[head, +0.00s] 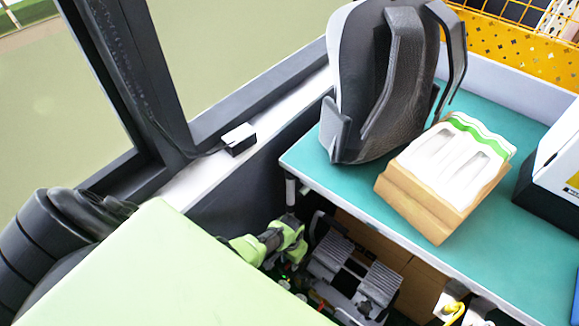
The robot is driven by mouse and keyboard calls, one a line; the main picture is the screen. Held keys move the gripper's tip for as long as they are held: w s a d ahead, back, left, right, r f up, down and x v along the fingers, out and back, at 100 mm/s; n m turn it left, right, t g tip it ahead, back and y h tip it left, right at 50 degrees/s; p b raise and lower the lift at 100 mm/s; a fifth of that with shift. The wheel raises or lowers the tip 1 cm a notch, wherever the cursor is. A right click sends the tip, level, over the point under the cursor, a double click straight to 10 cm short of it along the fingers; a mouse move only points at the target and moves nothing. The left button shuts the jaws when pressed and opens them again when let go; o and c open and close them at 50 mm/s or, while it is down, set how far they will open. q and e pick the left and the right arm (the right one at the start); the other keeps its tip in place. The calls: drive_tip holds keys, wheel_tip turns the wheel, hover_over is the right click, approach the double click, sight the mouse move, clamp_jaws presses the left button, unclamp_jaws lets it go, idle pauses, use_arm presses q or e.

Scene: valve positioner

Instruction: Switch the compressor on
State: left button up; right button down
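The compressor (355,275) is partly visible in the dark space below the teal worktop. Ribbed grey parts show on it, and its lower part is cut off by the picture's bottom edge. My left gripper (284,242), green and dark grey, is just left of the compressor's ribbed parts. The gripper's fingers are small and cluttered against the dark background, so I cannot tell whether they are open or touch anything. I cannot make out the compressor's switch. My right gripper is not in view.
The teal worktop (330,172) overhangs the compressor. On it stand a black backpack-like carrier (358,125), a wooden holder (415,205) with white items, and a white-and-black box (560,165). A window frame (235,105) and white sill are at left. Brown cartons (422,285) stand right of the compressor.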

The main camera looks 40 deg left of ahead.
sight(289, 263)
use_arm(q)
wheel_tip(289, 263, up, 12)
idle(0.7)
drive_tip(key=shift+s+f, duration=0.1)
drive_tip(key=shift+f, duration=0.05)
